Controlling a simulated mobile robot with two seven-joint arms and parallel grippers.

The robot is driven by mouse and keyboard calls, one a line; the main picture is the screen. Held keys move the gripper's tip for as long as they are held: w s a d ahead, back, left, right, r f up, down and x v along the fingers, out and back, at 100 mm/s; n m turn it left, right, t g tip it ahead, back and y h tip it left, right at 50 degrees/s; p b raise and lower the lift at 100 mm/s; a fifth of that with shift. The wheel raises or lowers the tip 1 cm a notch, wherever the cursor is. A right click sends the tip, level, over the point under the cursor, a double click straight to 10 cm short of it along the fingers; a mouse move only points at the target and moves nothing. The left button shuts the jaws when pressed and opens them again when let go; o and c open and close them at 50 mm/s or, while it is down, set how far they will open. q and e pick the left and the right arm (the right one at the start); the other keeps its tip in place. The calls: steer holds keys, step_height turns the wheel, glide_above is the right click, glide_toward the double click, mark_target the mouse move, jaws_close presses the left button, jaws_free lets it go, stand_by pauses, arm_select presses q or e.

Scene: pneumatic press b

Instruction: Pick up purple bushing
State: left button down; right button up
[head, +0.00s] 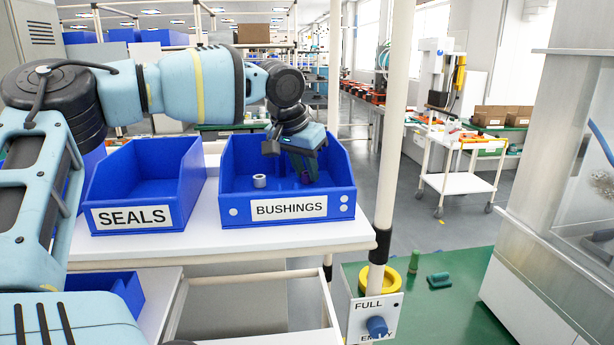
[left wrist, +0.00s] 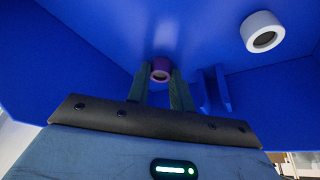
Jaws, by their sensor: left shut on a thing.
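The purple bushing (left wrist: 161,70) shows in the left wrist view between my left gripper's fingertips, inside the blue bin. My left gripper (left wrist: 160,84) is shut on it. In the head view my left gripper (head: 304,174) reaches down into the BUSHINGS bin (head: 240,192), at its right half. A purple patch (head: 306,178) of the bushing shows there, mostly hidden by the fingers. A white-grey bushing (head: 260,181) stands apart to the left in the same bin; it also shows at upper right in the left wrist view (left wrist: 263,32). My right gripper is not in view.
The blue SEALS bin (head: 150,190) stands left of the BUSHINGS bin on the white shelf (head: 220,241). A pale upright post (head: 388,150) rises at the shelf's right corner. Another blue bin (head: 122,287) sits lower left. A FULL/EMPTY sign (head: 372,310) is below right.

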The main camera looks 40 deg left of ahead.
mark_target(306, 174)
arm_select(q)
step_height(306, 174, up, 10)
steer(key=b, duration=0.1)
stand_by(0.4)
